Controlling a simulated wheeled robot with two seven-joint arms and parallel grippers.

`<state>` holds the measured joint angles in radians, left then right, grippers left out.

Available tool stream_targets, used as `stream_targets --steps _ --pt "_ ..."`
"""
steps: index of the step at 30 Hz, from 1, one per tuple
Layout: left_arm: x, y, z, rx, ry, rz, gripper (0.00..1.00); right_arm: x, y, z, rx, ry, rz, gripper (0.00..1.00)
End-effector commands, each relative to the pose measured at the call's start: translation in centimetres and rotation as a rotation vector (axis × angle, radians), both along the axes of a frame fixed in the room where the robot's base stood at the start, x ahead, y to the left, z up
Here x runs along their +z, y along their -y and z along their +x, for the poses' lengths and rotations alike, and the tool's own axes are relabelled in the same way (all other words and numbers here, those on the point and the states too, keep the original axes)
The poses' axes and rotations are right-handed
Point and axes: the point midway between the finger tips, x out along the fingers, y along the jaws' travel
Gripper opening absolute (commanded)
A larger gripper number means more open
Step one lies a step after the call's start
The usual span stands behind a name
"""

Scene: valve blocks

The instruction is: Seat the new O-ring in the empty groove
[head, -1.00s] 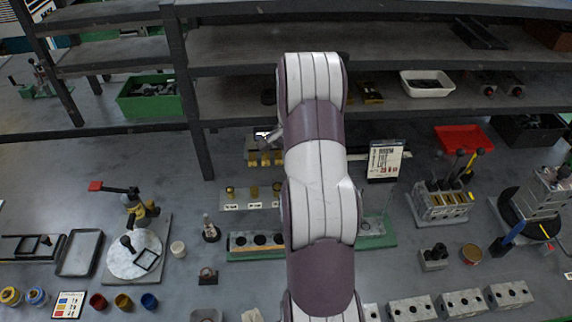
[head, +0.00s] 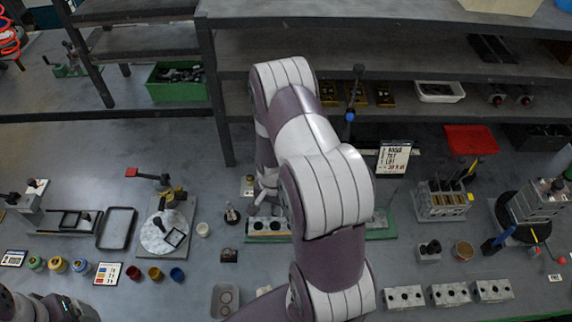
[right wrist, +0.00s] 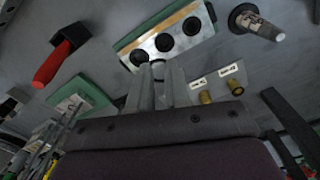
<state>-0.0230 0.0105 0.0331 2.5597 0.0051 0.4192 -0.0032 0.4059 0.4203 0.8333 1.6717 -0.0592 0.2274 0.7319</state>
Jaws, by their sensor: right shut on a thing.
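A pale valve block (head: 266,236) with round dark bores sits on a green base, partly behind my right arm in the head view. The same block (right wrist: 178,44) shows in the right wrist view with several bores in a row. My right gripper (head: 264,190) is above and behind the block in the head view. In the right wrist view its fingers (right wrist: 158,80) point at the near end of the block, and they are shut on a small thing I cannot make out. I cannot tell which groove is empty. My left gripper is not in view.
A red-handled tool (right wrist: 52,62) and a dark-and-white cylinder (right wrist: 256,24) flank the block. A grey tray with rings (head: 225,301) lies in front. Shelves (head: 390,50) close off the back.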

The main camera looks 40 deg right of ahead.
Motion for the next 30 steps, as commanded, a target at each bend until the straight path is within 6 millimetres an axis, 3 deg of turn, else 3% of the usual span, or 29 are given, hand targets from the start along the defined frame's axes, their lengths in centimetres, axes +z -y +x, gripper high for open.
stream_targets --steps 4,9,22,30 --pt "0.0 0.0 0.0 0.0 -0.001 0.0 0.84 -2.2 -0.6 -0.6 0.037 -0.004 -0.001 0.03" --pt "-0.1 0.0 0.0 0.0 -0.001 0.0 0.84 -2.1 -0.1 0.6 0.047 -0.006 -0.003 0.03" --pt "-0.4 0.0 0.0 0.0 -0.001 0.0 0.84 -2.2 -0.1 0.6 0.008 -0.013 -0.007 0.03" --pt "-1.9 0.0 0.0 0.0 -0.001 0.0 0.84 -3.9 -0.1 0.6 0.006 -0.014 -0.006 0.03"
